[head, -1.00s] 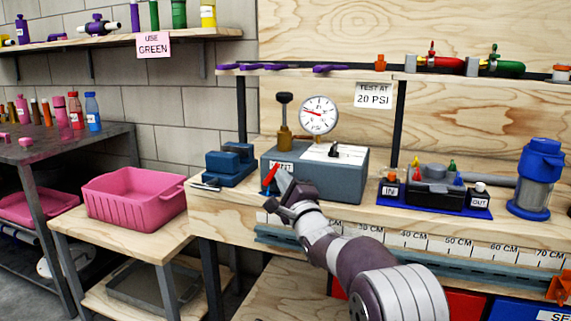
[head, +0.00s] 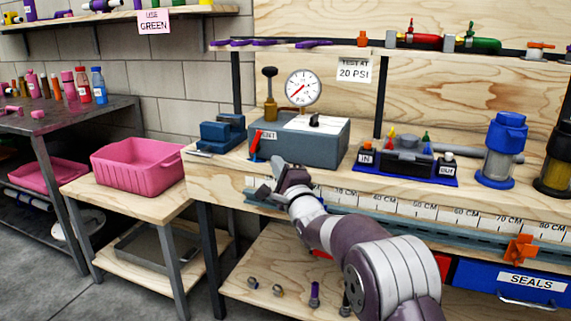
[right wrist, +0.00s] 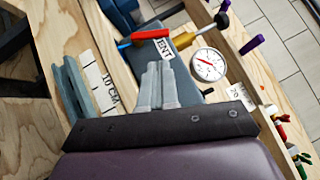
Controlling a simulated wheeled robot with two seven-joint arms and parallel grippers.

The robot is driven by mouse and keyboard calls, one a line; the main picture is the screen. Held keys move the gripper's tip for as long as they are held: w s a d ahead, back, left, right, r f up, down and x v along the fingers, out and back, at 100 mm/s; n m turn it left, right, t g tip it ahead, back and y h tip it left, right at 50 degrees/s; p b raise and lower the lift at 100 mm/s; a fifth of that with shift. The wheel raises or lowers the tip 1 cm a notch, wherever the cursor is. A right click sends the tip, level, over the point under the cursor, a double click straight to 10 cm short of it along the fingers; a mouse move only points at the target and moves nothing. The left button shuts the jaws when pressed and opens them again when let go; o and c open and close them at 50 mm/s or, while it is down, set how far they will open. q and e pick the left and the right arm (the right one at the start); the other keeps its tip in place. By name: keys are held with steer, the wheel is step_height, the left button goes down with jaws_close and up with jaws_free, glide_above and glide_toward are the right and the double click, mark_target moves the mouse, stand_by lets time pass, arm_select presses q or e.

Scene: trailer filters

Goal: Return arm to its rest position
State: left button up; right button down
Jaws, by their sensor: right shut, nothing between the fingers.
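My right gripper (head: 277,166) is at the front edge of the workbench (head: 232,172), just below and in front of the grey gauge box (head: 318,146). It is shut and empty. In the right wrist view its fingers (right wrist: 157,75) lie together, pointing toward the box's VENT label (right wrist: 164,47) and red lever (right wrist: 146,36). The red lever also shows in the head view (head: 255,146), apart from the fingers. The round gauge (head: 303,88) stands above the box. My left gripper is not in view.
A blue vise-like block (head: 222,132) sits left of the box. A tray with coloured pegs (head: 405,167) and a blue-capped filter (head: 502,150) stand to the right. A pink bin (head: 137,168) is on a side table. A ruler strip (head: 400,205) runs along the bench front.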

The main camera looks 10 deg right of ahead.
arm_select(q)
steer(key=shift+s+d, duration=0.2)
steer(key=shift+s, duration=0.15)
arm_select(e)
steer(key=shift+s+f, duration=0.15)
steer(key=shift+s, duration=0.2)
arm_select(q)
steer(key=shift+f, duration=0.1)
